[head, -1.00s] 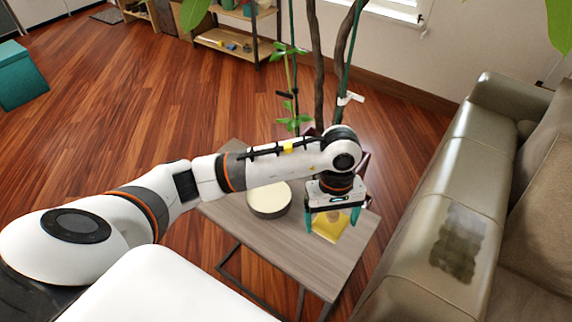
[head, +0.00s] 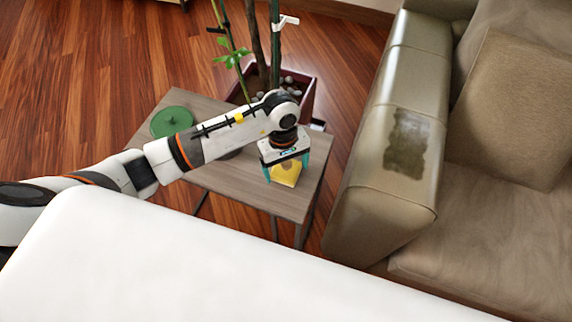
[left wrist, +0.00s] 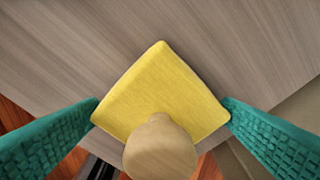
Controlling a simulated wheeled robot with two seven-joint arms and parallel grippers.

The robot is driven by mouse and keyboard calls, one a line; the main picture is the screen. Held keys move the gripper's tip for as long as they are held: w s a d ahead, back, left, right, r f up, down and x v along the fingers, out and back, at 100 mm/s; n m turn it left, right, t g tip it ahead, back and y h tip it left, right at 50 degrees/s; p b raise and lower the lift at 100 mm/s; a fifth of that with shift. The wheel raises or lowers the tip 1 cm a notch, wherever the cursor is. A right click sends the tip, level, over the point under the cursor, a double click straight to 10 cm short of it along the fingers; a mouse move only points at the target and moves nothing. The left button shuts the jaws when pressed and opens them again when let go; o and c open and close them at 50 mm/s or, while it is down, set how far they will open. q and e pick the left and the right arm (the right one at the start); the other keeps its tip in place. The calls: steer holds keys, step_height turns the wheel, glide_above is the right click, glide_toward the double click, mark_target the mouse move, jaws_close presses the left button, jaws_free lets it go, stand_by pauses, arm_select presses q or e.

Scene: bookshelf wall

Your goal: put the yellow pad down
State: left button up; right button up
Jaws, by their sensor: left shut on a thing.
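The yellow pad (head: 284,175) is between the two teal fingers of my left gripper (head: 287,174), over the right part of the small grey wooden table (head: 235,178). In the left wrist view, the yellow pad (left wrist: 160,88) is seen from above with a finger against each side corner. The left gripper (left wrist: 162,104) is shut on it. A rounded tan knob-like part (left wrist: 160,148) covers the pad's near edge. I cannot tell whether the pad touches the tabletop or is held just above it. My right gripper is not in view.
A green round object (head: 172,122) lies at the table's left side. A potted plant with stones in a dark red planter (head: 308,98) stands behind the table. A beige sofa (head: 385,190) stands close on the right. The table's front part is clear.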

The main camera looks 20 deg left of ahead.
arm_select(q)
steer(key=shift+f+b, duration=0.25)
steer(key=shift+b, duration=0.05)
steer(key=o, duration=0.7)
steer(key=shift+r, duration=0.1)
steer(key=shift+r+p, duration=0.25)
steer(key=shift+p, duration=0.1)
steer(key=shift+w+r, duration=0.1)
steer(key=shift+r, duration=0.25)
step_height(320, 180, up, 11)
steer(key=w+a, duration=0.1)
steer(key=shift+b, duration=0.3)
